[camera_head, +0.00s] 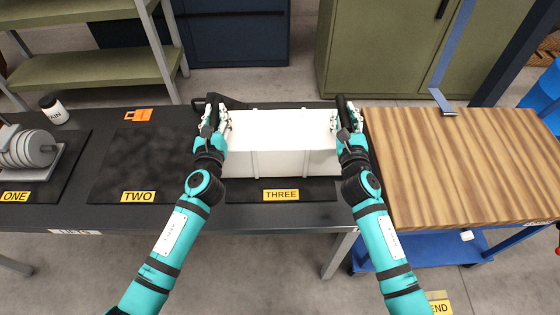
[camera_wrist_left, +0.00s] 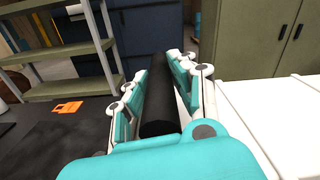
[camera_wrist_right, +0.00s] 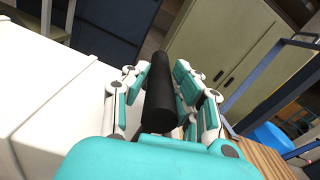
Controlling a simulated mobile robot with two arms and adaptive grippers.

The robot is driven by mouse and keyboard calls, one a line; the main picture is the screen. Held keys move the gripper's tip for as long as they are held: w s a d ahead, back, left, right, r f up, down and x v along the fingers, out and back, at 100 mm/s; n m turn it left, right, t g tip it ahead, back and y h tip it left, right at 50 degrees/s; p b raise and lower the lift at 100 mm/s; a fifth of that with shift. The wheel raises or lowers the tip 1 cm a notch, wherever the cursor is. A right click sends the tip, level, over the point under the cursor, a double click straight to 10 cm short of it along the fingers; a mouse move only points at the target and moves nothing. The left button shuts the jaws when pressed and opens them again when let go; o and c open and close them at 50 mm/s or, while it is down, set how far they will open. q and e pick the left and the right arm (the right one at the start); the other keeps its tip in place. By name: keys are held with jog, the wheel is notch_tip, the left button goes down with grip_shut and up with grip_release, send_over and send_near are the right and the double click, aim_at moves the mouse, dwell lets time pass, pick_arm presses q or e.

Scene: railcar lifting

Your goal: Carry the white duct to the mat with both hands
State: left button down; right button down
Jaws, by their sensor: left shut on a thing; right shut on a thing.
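The white duct (camera_head: 282,142) is a long box with seams, level, at the black mat labelled THREE (camera_head: 325,190). I cannot tell whether it touches that mat. Black bar handles stick out at its ends. My left gripper (camera_head: 214,118) is shut on the left handle (camera_wrist_left: 158,100), beside the duct's left end. My right gripper (camera_head: 348,119) is shut on the right handle (camera_wrist_right: 160,95), beside its right end. A bare black mat labelled TWO (camera_head: 152,160) lies left of the duct. A mat labelled ONE (camera_head: 67,165) lies farther left.
A grey cylindrical machine part (camera_head: 30,148) stands on mat ONE. A wooden table (camera_head: 455,165) adjoins on the right. Cabinets (camera_head: 385,45) and shelves (camera_head: 85,68) stand behind.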

pick_arm(q)
jog(key=c, duration=1.1)
grip_release()
jog(key=shift+s, duration=0.1)
pick_arm(e)
jog(key=c, duration=1.1)
grip_release()
jog(key=shift+s+a, duration=0.1)
pick_arm(q)
jog(key=shift+s+d, duration=0.1)
jog(key=shift+s, duration=0.25)
pick_arm(e)
jog(key=shift+s+f, duration=0.1)
jog(key=shift+s, duration=0.5)
pick_arm(q)
jog(key=s, duration=1.1)
jog(key=shift+s+d, duration=0.15)
jog(key=shift+s, duration=0.05)
pick_arm(e)
jog(key=s, duration=1.1)
jog(key=shift+d, duration=0.35)
